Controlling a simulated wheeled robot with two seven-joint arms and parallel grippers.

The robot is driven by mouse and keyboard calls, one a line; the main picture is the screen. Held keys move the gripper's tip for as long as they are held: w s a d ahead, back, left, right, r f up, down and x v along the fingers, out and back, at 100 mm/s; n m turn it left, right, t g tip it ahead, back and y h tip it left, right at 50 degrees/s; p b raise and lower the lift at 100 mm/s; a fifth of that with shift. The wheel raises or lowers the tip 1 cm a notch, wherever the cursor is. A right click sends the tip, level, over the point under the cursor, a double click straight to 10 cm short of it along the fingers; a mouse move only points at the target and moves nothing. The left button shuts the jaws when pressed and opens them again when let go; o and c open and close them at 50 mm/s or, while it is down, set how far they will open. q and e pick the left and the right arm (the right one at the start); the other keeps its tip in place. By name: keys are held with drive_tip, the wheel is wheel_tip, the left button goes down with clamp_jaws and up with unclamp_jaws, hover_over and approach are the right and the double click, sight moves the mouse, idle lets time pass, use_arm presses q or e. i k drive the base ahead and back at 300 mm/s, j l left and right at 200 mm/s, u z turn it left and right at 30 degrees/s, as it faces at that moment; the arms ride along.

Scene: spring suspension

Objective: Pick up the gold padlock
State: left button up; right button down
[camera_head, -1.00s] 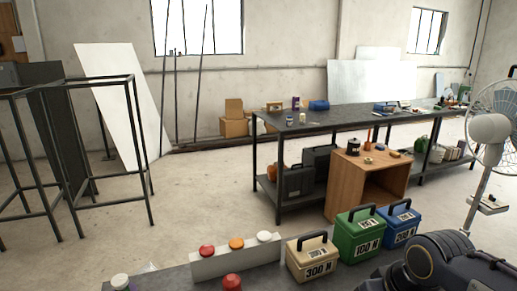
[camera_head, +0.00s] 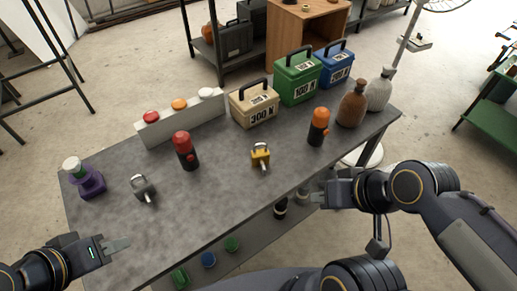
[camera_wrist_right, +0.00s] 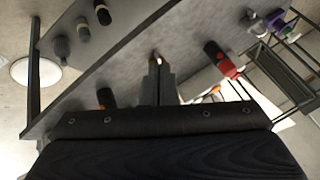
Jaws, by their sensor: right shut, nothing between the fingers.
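The gold padlock (camera_head: 260,157) stands on the grey table (camera_head: 225,180), right of its middle, with its shackle upward. A silver-grey padlock (camera_head: 143,190) is on the left part of the table. My right gripper (camera_head: 306,198) is shut and empty by the table's front edge, to the right of and nearer than the gold padlock, not touching it.
A red-topped bottle (camera_head: 186,151) and an orange-topped bottle (camera_head: 318,127) flank the gold padlock. Behind are a button panel (camera_head: 185,118), a beige 300 N box (camera_head: 254,104), a green box (camera_head: 297,79) and a blue box (camera_head: 336,64). The table's front middle is clear.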

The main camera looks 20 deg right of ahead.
sight(260, 155)
drive_tip(key=i+l+u, duration=0.1)
drive_tip(key=l+u, duration=0.5)
drive_tip(key=u, duration=0.15)
drive_tip(key=l+u, duration=0.35)
drive_tip(key=i, duration=0.05)
